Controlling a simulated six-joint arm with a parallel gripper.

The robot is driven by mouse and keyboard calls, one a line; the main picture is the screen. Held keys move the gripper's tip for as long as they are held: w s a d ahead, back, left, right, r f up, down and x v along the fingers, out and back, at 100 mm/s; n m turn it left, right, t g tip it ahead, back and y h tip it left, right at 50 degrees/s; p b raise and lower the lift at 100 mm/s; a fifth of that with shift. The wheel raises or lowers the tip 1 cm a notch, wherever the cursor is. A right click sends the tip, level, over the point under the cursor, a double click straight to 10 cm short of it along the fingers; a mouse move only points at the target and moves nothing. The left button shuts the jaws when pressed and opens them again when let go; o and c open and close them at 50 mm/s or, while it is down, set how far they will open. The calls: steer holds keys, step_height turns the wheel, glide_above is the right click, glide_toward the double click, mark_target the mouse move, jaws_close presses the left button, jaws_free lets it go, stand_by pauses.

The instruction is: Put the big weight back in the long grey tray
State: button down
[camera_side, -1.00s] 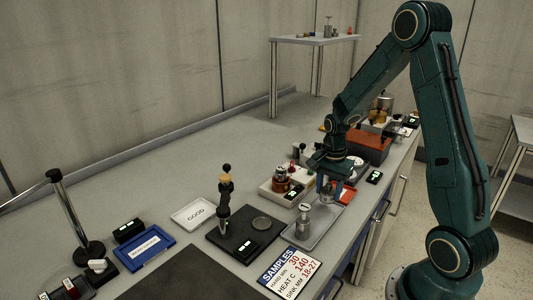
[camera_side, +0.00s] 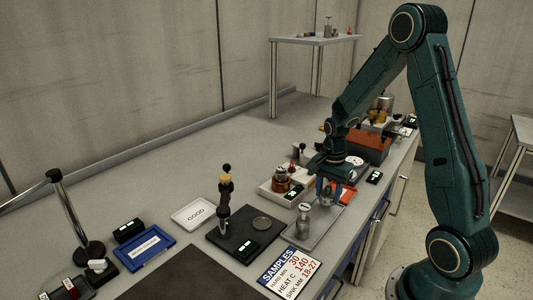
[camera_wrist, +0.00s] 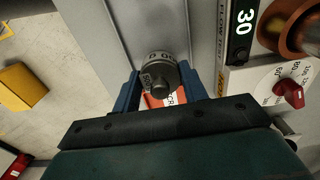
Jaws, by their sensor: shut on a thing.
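A grey cylindrical weight with a top knob and engraved markings (camera_wrist: 158,78) is between the blue fingers of my gripper (camera_wrist: 159,92) in the wrist view. My gripper (camera_side: 328,190) is shut on it, above the far end of the long grey tray (camera_side: 322,232). In the side view the fingers and wrist mostly hide this weight, and I cannot tell whether it touches the tray floor. The tray also shows beyond the fingers in the wrist view (camera_wrist: 154,22). Another grey knobbed weight (camera_side: 303,219) stands upright in the tray's near part.
A white box with red and orange parts (camera_side: 282,187) stands close left of my gripper. A black plate with an upright tool (camera_side: 225,205) and the SAMPLES card (camera_side: 290,272) lie near the tray. A red-orange box (camera_side: 368,147) is behind.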

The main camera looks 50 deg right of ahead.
mark_target(329, 187)
steer(key=shift+f, duration=1.2)
stand_by(2.0)
steer(key=c, duration=0.7)
jaws_free()
steer(key=shift+o, duration=0.4)
steer(key=o, duration=0.6)
steer(key=shift+r, duration=0.2)
steer(key=shift+r, duration=3.8)
